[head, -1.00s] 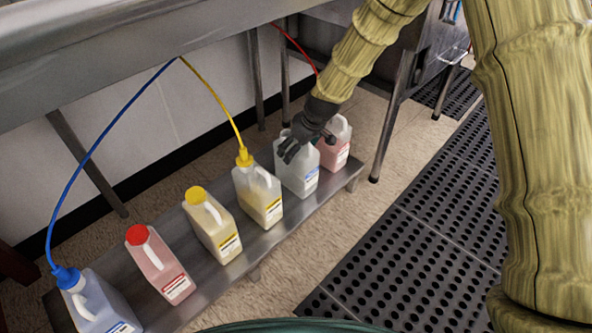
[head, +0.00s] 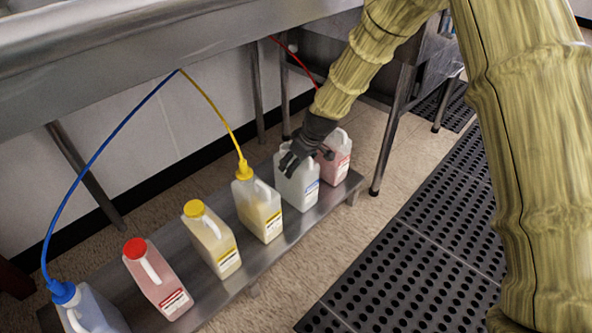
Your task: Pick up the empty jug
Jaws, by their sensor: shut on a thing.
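My gripper (head: 305,158) is at the top of a whitish translucent jug (head: 298,187) with a blue-marked label, and is shut on it around its top and handle. The jug stands upright on the low metal shelf (head: 262,262), or very close to it; I cannot tell if there is a gap. No coloured liquid shows in it. My dark fingers hide its mouth and part of the handle.
A pink jug (head: 338,160) stands close behind on the right. To the left stand a yellow-capped jug with a hose (head: 257,208), another yellow-capped jug (head: 212,240), a red-capped jug (head: 157,280) and a blue-capped jug (head: 92,310). A steel counter (head: 150,60) overhangs the shelf. Black mats (head: 420,250) cover the floor at right.

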